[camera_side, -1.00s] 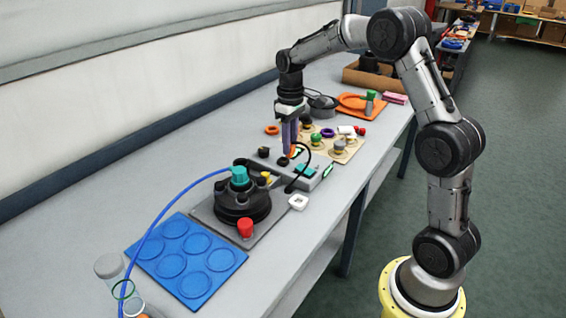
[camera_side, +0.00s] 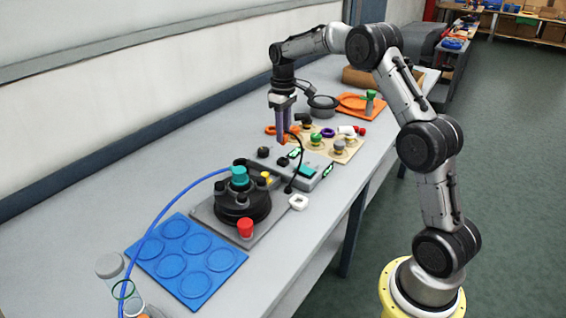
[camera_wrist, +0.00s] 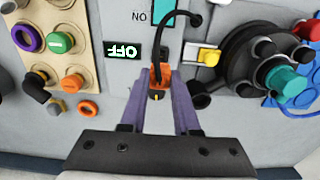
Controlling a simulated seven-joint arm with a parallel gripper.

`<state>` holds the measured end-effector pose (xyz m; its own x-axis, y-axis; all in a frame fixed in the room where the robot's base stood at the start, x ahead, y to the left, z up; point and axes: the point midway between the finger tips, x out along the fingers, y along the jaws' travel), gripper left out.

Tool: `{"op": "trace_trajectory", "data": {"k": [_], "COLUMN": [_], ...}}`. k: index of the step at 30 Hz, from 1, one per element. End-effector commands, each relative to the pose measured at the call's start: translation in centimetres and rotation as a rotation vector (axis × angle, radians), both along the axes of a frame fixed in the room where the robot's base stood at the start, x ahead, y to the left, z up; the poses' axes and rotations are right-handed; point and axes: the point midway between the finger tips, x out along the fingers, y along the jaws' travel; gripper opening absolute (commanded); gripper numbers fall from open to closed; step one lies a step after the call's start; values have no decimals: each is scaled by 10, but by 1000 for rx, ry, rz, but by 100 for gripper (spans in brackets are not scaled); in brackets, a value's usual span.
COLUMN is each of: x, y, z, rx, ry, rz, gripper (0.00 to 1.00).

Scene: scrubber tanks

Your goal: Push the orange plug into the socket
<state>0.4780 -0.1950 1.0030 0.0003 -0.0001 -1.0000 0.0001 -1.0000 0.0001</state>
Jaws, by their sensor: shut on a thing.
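The orange plug (camera_wrist: 158,74), with a black cable leaving its far end, shows between my fingers in the wrist view. My gripper (camera_wrist: 159,98) has purple fingers, shut on it.
A beige board (camera_wrist: 75,60) with several coloured knobs lies beside the box. On the other side stands a black round unit with a teal knob (camera_side: 239,175). The cable (camera_wrist: 193,32) arcs over the box. A blue tray (camera_side: 187,254) lies at the front.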

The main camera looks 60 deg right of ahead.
Motion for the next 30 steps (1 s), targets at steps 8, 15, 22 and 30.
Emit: {"op": "trace_trajectory", "data": {"k": [8,15,22,30], "x": [0,0,0,0], "y": [0,0,0,0], "z": [-17,-34,-45,-45], "rx": [1,0,0,0], "ry": [2,1,1,0], "rz": [0,0,0,0], "gripper": [0,0,0,0]}}
